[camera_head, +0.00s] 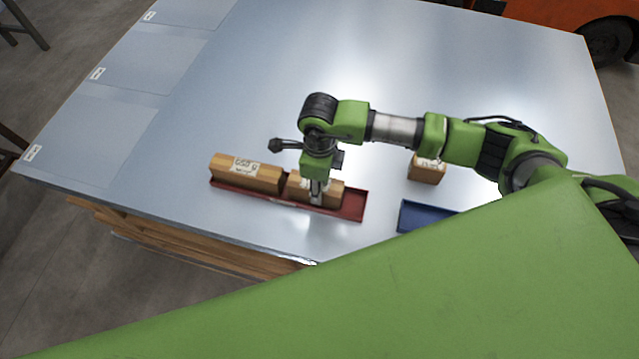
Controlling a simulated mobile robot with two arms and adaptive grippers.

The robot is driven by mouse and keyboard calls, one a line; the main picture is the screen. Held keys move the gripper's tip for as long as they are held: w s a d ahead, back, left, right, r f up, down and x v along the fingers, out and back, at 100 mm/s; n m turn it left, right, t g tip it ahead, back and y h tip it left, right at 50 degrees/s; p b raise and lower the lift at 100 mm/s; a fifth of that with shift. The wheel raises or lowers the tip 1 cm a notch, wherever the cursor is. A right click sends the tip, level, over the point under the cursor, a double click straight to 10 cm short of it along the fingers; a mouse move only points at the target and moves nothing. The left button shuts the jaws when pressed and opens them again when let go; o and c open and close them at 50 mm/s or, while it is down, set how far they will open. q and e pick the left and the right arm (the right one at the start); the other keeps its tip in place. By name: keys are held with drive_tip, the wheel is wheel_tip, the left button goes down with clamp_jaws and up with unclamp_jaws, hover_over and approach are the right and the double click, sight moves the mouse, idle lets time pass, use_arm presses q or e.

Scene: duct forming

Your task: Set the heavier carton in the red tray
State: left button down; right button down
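The red tray (353,207) is long and narrow and lies near the table's front edge. A long wooden-brown carton (235,175) with a white label is in its left part. A second brown carton (332,198) is in or just over the tray's middle. My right gripper (317,193) points down at this second carton, with a finger across its near face. The far finger is hidden, so I cannot tell whether the grip is closed. A third, smaller brown carton (427,174) stands on the table to the right. My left gripper is not in view.
A blue tray (420,215) lies right of the red tray, partly hidden by a large green surface in the foreground. Paler marked areas (85,130) with small labels run along the table's left side. The middle and back of the table (270,70) are clear.

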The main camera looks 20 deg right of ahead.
drive_tip(key=shift+r, duration=0.1)
drive_tip(key=c, duration=1.3)
unclamp_jaws()
wheel_tip(320, 180, up, 12)
